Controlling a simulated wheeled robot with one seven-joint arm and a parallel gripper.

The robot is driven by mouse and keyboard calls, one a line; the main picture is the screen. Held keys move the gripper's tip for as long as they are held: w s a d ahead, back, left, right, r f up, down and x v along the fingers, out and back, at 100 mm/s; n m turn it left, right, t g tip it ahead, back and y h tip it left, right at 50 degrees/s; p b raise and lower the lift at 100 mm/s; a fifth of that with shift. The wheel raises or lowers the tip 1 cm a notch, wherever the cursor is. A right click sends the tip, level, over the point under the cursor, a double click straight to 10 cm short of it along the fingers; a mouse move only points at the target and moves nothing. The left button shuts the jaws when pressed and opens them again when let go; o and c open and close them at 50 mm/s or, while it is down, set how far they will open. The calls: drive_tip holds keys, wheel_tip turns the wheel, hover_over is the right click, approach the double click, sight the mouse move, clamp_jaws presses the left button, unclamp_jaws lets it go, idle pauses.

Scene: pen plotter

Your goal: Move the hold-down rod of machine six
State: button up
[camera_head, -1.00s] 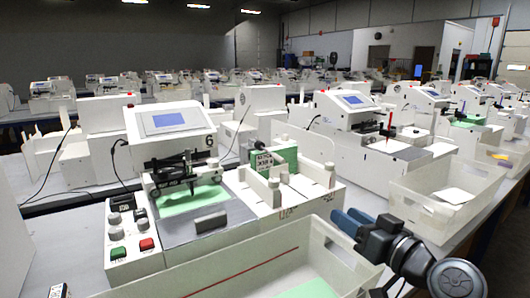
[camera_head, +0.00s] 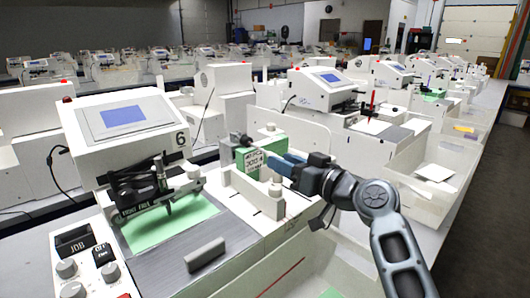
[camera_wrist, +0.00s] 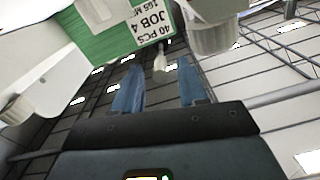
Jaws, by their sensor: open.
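Machine six (camera_head: 125,117) stands at the left in the head view, with a "6" beside its screen. To its right, a stack of green sheets (camera_head: 247,158) with a white job label sits in a holder between white posts. A short rod with a rounded end (camera_head: 244,140) shows at the top of the stack; I take it for the hold-down rod. My gripper (camera_head: 274,163) is open, with blue fingers pointing left at the labelled stack. In the wrist view a small pale knob (camera_wrist: 160,61) shows between the fingertips (camera_wrist: 159,68); contact cannot be told.
The pen carriage (camera_head: 150,190) stands over a green sheet (camera_head: 165,222) on machine six. A loose grey bar (camera_head: 205,255) lies on its grey plate. The button panel (camera_head: 85,268) is at the front left. Another plotter (camera_head: 325,92) and a clear bin (camera_head: 425,185) stand to the right.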

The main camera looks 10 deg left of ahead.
sight(258, 148)
drive_tip(key=shift+p+x, duration=0.35)
drive_tip(key=shift+x, duration=2.35)
drive_tip(key=shift+c, duration=0.2)
clamp_jaws()
